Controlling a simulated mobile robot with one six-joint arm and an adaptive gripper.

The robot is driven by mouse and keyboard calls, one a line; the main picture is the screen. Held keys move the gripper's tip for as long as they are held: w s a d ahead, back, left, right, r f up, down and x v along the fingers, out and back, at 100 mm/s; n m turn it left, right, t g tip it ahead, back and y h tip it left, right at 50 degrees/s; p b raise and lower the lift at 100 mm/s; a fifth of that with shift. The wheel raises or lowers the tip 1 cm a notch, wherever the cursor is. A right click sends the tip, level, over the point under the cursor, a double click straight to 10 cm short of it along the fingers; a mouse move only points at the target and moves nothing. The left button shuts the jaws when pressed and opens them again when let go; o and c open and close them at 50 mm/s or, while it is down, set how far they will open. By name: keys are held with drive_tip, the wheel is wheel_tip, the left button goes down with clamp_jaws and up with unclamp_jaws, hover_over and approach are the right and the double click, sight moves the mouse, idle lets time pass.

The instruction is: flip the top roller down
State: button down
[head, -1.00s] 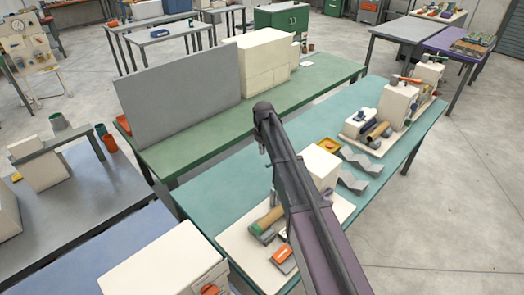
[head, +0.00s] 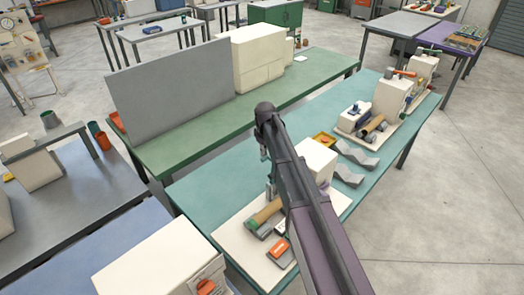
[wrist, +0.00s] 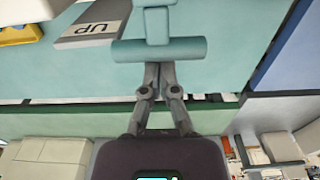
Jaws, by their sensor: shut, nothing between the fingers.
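In the wrist view a teal roller (wrist: 190,50) on a teal bracket (wrist: 157,22) lies crosswise just beyond my fingertips. My gripper (wrist: 160,68) is shut and empty, its tips at the roller's lower edge in the picture; I cannot tell whether they touch. In the head view, the near machine's white base (head: 232,236) carries a green-and-brown roll (head: 266,214), an orange-topped box (head: 278,250) and a white block (head: 316,158).
The machine stands on a teal table (head: 225,185). A similar machine (head: 372,124) is farther back. A green table (head: 210,130) with a grey panel (head: 175,92) runs alongside.

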drive_tip(key=shift+s, duration=0.1)
idle(0.3)
drive_tip(key=shift+s+d+r+y, duration=0.1)
drive_tip(key=shift+s+d+y, duration=0.1)
drive_tip(key=shift+d+y, duration=0.1)
